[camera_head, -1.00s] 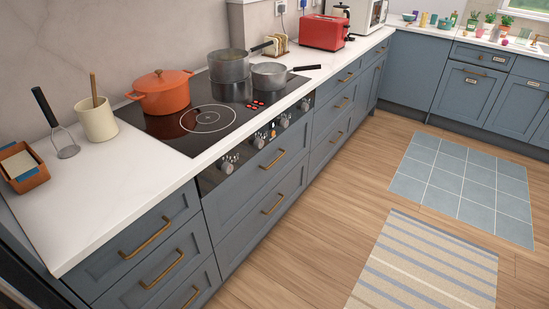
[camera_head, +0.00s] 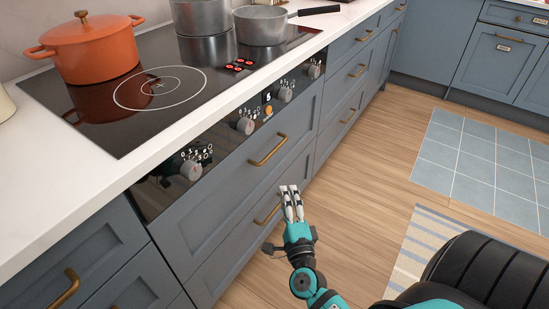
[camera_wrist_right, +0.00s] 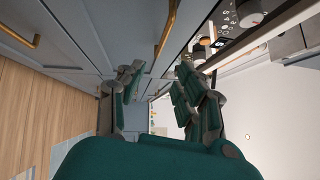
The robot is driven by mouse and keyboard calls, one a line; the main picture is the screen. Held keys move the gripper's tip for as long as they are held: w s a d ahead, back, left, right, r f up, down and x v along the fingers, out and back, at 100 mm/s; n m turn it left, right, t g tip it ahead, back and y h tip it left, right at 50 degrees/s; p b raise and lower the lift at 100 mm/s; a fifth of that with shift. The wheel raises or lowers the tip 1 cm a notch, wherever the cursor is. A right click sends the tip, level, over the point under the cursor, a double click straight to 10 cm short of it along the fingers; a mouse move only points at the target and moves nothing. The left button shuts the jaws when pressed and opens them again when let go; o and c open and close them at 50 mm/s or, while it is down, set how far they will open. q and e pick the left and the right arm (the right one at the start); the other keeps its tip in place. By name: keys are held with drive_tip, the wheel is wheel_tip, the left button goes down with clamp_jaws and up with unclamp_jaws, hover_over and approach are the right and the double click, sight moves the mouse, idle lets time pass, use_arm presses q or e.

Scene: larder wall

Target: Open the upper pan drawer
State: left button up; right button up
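The upper pan drawer (camera_head: 232,180) is a blue-grey front below the hob's knob panel, and it is closed. Its brass bar handle (camera_head: 268,150) shows clear of any gripper; it also shows in the right wrist view (camera_wrist_right: 168,30). My right gripper (camera_head: 290,190) is in front of the drawers, lower than this handle and slightly right of it in the head view. In the right wrist view its fingers (camera_wrist_right: 160,75) are apart with nothing between them. My left gripper is not in view.
The lower pan drawer's handle (camera_head: 268,214) is close to my right gripper in the head view. Control knobs (camera_head: 243,125) stick out above the upper drawer. An orange pot (camera_head: 92,52) and grey pans stand on the hob.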

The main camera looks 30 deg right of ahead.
sight(275, 149)
drive_tip(key=x, duration=1.6)
drive_tip(key=shift+w+d+r, duration=0.15)
drive_tip(key=shift+w+r, duration=0.05)
drive_tip(key=shift+w, duration=0.1)
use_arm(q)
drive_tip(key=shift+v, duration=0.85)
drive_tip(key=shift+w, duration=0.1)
use_arm(e)
clamp_jaws()
